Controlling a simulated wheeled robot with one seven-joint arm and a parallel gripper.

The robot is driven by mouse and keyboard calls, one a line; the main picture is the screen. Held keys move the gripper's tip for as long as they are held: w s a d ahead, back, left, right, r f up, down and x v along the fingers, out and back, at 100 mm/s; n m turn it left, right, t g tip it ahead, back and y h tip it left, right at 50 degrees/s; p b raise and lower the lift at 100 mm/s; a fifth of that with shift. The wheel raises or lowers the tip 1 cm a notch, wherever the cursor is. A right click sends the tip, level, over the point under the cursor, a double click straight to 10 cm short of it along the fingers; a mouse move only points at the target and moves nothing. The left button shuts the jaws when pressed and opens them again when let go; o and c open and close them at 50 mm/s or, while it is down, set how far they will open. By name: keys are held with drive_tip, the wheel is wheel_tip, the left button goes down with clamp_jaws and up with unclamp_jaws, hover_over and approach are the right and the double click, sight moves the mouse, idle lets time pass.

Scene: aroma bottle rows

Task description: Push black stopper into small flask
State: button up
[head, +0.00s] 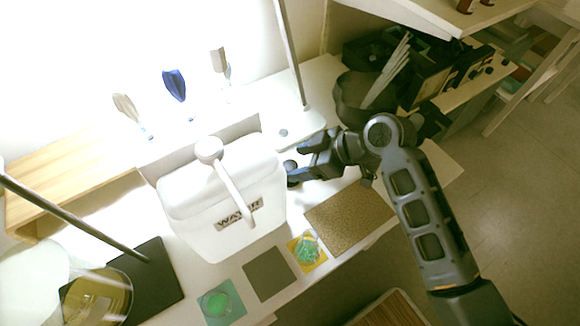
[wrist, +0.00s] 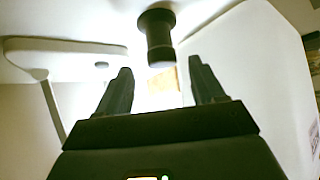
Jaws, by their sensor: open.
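The black stopper (wrist: 159,38) shows in the wrist view with a wide round end and a narrower dark body. It lies just beyond my fingertips, in line with the gap between them, and is not gripped. My gripper (wrist: 160,68) is open and empty. In the head view the gripper (head: 301,163) is at the right side of the white water container, with the round dark end of the stopper (head: 290,165) near its fingertips. Glare and the container hide what is below the stopper. I cannot tell for sure which vessel is the small flask.
The white water container (head: 180,200) stands close left of my gripper. Glass vessels with green contents stand on a teal mat (head: 236,309) and a yellow mat (head: 294,253) in front. A brown mat (head: 350,215) is bare. A dark planter (head: 352,100) stands behind my arm.

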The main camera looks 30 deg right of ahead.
sight(292, 166)
drive_tip(key=x, duration=0.4)
drive_tip(key=shift+a+f, duration=0.1)
drive_tip(key=shift+f, duration=0.05)
drive_tip(key=shift+s, duration=0.1)
drive_tip(key=c, duration=1.1)
